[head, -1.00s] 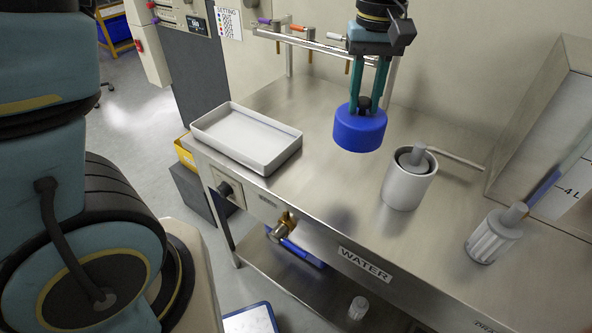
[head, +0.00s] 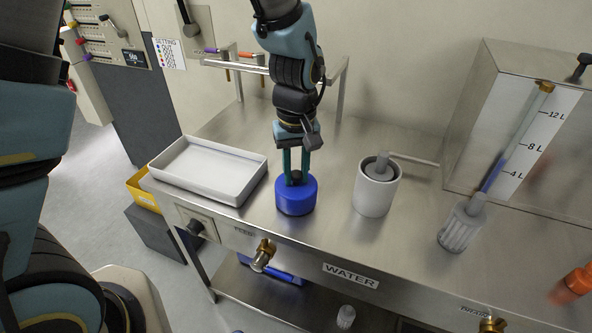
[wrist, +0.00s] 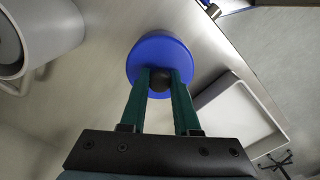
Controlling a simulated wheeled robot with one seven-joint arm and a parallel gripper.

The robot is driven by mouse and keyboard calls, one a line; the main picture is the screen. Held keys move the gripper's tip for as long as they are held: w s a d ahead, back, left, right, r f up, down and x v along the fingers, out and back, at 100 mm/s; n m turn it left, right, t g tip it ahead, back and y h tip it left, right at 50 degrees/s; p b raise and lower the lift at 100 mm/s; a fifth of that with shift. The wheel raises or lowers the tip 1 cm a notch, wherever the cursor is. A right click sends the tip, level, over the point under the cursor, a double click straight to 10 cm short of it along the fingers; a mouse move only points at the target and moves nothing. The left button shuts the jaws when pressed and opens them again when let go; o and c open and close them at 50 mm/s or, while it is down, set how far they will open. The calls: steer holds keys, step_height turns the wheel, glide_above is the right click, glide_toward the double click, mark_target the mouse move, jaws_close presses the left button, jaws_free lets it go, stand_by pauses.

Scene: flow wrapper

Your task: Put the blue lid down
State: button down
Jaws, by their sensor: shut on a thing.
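The blue lid (head: 296,197) is a round cap with a dark knob on top. It is upright, at the steel counter (head: 325,222) between the white tray and the white pot. I cannot tell whether its underside touches the counter. My gripper (head: 295,178) points down and its green fingers are shut on the knob. In the wrist view the lid (wrist: 152,50) lies beyond the fingertips (wrist: 160,80), with the dark knob between them.
A white tray (head: 183,185) stands left of the lid. A white pot (head: 372,197) with a grey piece inside stands to the right. Further right are a ribbed grey cylinder (head: 455,230) and a tank with litre marks (head: 548,130). Brass valves (head: 263,254) line the front.

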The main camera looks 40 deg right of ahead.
steer(key=shift+f, duration=0.2)
steer(key=c, duration=0.6)
jaws_free()
steer(key=shift+c, duration=0.2)
step_height(320, 180, up, 12)
steer(key=b, duration=0.1)
steer(key=shift+r, duration=0.1)
steer(key=w+a+f+n, duration=0.1)
steer(key=w+a, duration=0.8)
steer(key=w+a+f+n, duration=0.1)
steer(key=w+a, duration=0.1)
steer(key=a, duration=1.1)
steer(key=w+a+f+n+t, duration=0.1)
steer(key=w+a+f, duration=0.1)
steer(key=a, duration=1.1)
steer(key=shift+t, duration=0.3)
